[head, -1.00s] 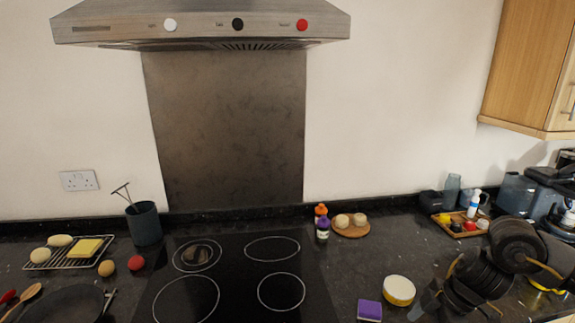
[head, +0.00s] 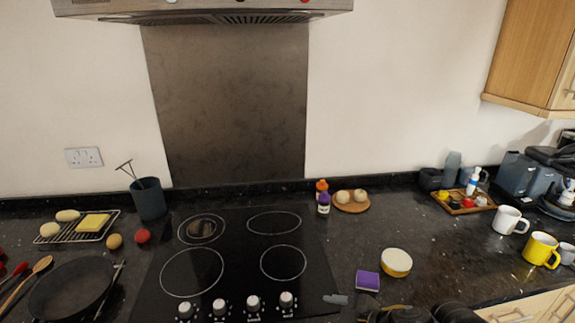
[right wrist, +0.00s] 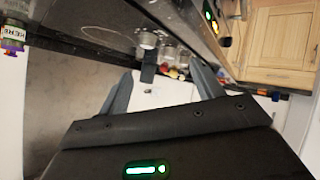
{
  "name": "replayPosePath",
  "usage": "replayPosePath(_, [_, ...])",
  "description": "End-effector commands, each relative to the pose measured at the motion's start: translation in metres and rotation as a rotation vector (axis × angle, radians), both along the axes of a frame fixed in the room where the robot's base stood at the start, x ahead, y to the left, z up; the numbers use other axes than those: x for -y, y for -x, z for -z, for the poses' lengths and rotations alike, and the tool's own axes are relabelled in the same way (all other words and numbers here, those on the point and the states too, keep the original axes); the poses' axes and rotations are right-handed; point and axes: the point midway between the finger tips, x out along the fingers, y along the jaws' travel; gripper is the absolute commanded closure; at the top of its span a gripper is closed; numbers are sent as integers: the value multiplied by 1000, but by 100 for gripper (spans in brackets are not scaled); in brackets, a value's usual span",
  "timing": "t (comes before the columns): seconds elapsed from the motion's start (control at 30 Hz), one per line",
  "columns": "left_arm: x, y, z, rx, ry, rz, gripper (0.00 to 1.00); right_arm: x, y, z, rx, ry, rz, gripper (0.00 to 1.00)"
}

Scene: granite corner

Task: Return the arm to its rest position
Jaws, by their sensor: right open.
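My right arm shows as dark links (head: 405,314) at the bottom edge of the head view, right of the hob. A small grey piece (head: 335,299) at the hob's front right looks like a fingertip of mine. In the right wrist view my right gripper (right wrist: 165,82) has its two grey fingers spread apart with nothing held between them. My left gripper is in neither view.
The black hob (head: 236,262) fills the counter's middle. A purple sponge (head: 368,281) and a round yellow-sided tub (head: 397,262) stand near my right arm. A white mug (head: 508,221) and a yellow mug (head: 541,250) stand farther right. A pan (head: 72,288) lies left.

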Motion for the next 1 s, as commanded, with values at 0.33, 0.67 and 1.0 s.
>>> replayPosePath(0.33, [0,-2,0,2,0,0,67,59,64,55,-205,-64,665,34])
replayPosePath(0.67, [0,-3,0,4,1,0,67,132,175,115,-575,81,1005,34])
replayPosePath(1.0, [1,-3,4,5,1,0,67,152,220,182,-758,158,1101,34])
